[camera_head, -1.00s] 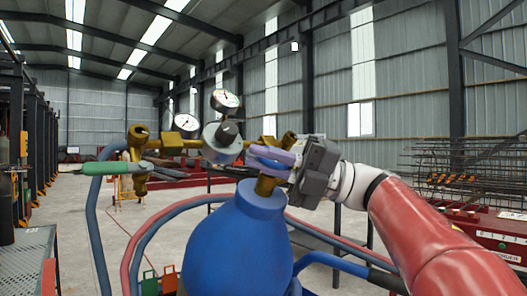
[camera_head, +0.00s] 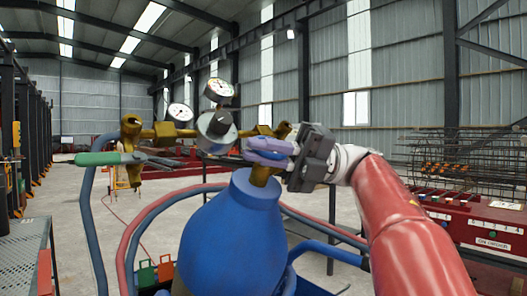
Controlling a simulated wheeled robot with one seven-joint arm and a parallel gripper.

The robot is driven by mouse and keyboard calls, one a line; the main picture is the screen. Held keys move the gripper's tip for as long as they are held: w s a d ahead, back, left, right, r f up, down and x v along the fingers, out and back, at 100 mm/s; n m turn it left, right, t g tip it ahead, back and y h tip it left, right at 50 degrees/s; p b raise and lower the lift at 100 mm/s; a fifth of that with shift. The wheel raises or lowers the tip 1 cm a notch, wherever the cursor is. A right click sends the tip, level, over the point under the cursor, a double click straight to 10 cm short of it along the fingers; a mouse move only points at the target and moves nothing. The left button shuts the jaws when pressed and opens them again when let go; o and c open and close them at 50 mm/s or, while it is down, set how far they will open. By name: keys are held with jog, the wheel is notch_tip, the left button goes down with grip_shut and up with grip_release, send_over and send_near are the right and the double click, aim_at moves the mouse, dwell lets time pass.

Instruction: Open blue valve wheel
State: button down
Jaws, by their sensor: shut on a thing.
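The blue valve wheel (camera_head: 268,146) sits on the brass valve at the top of a blue gas cylinder (camera_head: 232,235). It looks blue-purple and flat. My gripper (camera_head: 288,152) reaches in from the right and is shut on the wheel's right side. The gripper's dark body hides that side of the wheel and part of the brass valve (camera_head: 261,175). My red and white arm stretches to the lower right.
Left of the wheel, a brass regulator (camera_head: 160,134) carries a grey knob (camera_head: 216,127) and two round gauges (camera_head: 219,90). A green-handled torch (camera_head: 100,158) hangs at the left. Red and blue hoses loop around the cylinder. A red machine (camera_head: 470,215) stands at the right.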

jog(key=c, duration=1.8)
grip_release()
jog(key=shift+a, duration=0.1)
jog(key=shift+b+v, duration=0.55)
jog(key=shift+v, duration=0.25)
jog(key=b+v, duration=0.3)
jog(key=v, duration=0.3)
